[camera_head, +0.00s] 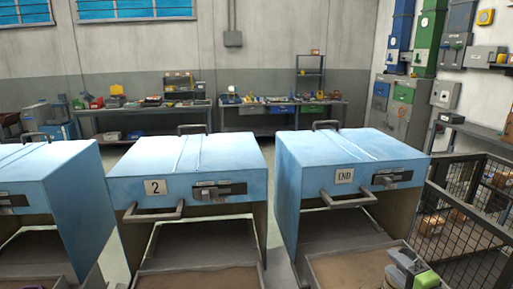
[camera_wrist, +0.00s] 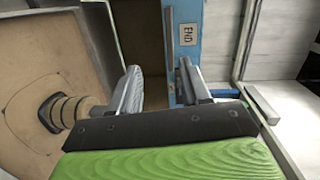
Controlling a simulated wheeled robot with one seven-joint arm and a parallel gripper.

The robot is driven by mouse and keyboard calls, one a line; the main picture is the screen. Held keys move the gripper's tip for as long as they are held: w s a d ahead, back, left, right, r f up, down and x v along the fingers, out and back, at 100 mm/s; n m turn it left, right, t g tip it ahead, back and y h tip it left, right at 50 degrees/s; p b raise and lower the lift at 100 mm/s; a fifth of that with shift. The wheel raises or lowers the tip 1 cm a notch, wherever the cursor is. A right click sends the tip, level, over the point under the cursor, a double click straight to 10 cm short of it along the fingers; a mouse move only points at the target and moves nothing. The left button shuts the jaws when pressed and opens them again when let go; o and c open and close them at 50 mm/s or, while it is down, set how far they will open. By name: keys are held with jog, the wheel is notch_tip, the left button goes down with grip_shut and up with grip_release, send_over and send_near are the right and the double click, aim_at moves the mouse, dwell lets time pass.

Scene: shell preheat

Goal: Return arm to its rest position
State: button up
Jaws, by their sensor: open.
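My gripper (camera_wrist: 158,78) is open, with a gap between its two metal fingers and nothing seen between them. In the head view my gripper (camera_head: 405,268) is low at the right, over the right side of the tray in front of the END box. The blue END box (camera_head: 352,160) stands behind it; its blue face with the END label also shows in the wrist view (camera_wrist: 188,52). A tan ribbed piece with a dark end (camera_wrist: 68,110) is left of my fingers, apart from them, on a tan tray surface (camera_wrist: 40,60).
The blue box marked 2 (camera_head: 190,170) stands left of the END box, and another blue box (camera_head: 50,190) is at the far left. A dark mesh fence (camera_head: 470,215) is close on the right. Workbenches (camera_head: 150,107) line the back wall.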

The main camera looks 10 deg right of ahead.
jog(key=s+a+r+n+g+y, duration=0.15)
jog(key=a+n+g, duration=0.4)
jog(key=a, duration=0.55)
jog(key=s+a+r+n+g+y, duration=0.1)
jog(key=s+a+n+g, duration=0.4)
jog(key=a, duration=0.7)
jog(key=s+a+r+n+h, duration=0.2)
jog(key=s, duration=0.7)
jog(key=s+a+r+n+h+p, duration=0.1)
jog(key=s+r+n+h, duration=0.1)
jog(key=s, duration=0.7)
jog(key=shift+s+a+r+n+g, duration=0.2)
jog(key=shift+a+r+n+g, duration=0.2)
jog(key=shift+r+n, duration=0.2)
